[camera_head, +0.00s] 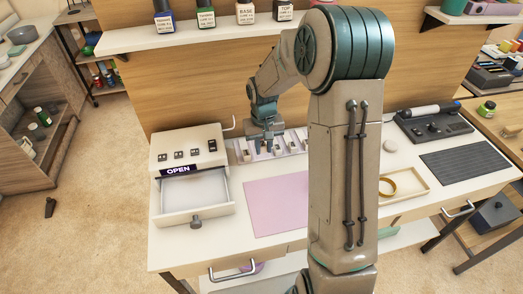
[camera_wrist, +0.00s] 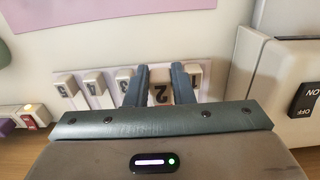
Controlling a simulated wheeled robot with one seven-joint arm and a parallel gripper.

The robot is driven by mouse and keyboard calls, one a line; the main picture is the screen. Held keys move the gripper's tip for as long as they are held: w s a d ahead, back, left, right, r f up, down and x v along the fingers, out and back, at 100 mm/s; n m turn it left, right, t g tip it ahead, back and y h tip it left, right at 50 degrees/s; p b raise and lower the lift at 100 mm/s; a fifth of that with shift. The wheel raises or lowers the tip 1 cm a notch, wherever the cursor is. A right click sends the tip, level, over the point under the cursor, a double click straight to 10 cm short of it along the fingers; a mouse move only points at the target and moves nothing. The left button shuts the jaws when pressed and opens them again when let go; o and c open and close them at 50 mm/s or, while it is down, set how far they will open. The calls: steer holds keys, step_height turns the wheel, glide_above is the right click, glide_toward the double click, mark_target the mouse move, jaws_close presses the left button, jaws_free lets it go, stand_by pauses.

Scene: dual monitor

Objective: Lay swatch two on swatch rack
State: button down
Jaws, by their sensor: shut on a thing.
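Swatch two (camera_wrist: 160,92), a small tan-topped piece marked 2, stands between the fingers of my gripper (camera_wrist: 158,76) in the wrist view. My gripper is shut on it. Several pale pieces with numbers stand in the same row: 3 (camera_wrist: 125,78), 4 (camera_wrist: 95,82) and 5 (camera_wrist: 67,86) to the left, and 1 (camera_wrist: 194,72) to the right. They are on a pale strip, which looks like the swatch rack (camera_head: 295,137) in the head view. There my gripper (camera_head: 265,149) is down at this row. Whether swatch two touches the strip is hidden.
A cream box with an open drawer (camera_head: 196,190) stands left of the row. A pink mat (camera_head: 275,206) lies in front. A tray (camera_head: 410,180) with a yellow ring is at right. A shelf (camera_head: 190,38) with bottles hangs above the desk.

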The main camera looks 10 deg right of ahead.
mark_target(261, 159)
steer(key=w+f, duration=0.2)
steer(key=w, duration=0.1)
steer(key=shift+w, duration=0.1)
steer(key=shift+f, duration=1.95)
steer(key=shift+f, duration=0.2)
steer(key=c, duration=1.5)
jaws_free()
